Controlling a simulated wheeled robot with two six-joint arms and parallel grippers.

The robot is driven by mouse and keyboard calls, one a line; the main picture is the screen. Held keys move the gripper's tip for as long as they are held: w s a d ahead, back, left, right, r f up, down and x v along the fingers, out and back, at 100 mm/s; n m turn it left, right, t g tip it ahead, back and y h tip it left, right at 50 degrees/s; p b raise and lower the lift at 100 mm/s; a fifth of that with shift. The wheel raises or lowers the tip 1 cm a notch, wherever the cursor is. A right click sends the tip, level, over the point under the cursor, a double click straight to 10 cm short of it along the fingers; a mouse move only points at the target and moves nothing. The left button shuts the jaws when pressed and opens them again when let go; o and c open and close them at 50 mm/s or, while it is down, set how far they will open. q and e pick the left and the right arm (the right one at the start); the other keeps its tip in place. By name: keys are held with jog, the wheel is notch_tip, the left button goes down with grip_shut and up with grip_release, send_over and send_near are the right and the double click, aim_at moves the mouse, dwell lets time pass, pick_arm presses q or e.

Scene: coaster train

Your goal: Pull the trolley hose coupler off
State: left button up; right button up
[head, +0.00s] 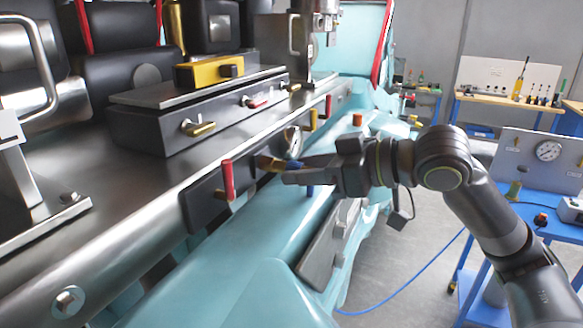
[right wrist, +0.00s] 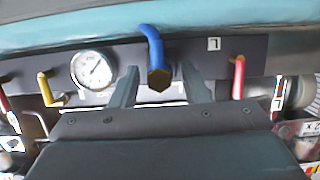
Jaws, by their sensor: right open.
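The hose coupler (head: 268,162) is a brass hex fitting at the dark panel (head: 205,195) on the train's side. In the right wrist view the brass coupler (right wrist: 159,80) sits at the end of a blue hose (right wrist: 152,42). My right gripper (head: 284,170) is open at the panel. In the right wrist view its two fingers stand apart, one on each side of the coupler, with visible gaps. Whether the fingertips reach past the coupler is hard to tell. The gripper partly hides the coupler and hose in the head view. My left gripper is not in view.
A red lever (head: 228,180) is close to the coupler, and a round gauge (head: 293,141) and a yellow lever (right wrist: 44,88) are on its other side. A blue trolley (head: 560,210) with a gauge panel stands at the right. A blue hose (head: 410,288) runs along the floor.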

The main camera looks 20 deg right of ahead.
grip_shut()
jog(key=shift+s+d, duration=0.3)
jog(key=shift+d, duration=0.1)
dwell(0.7)
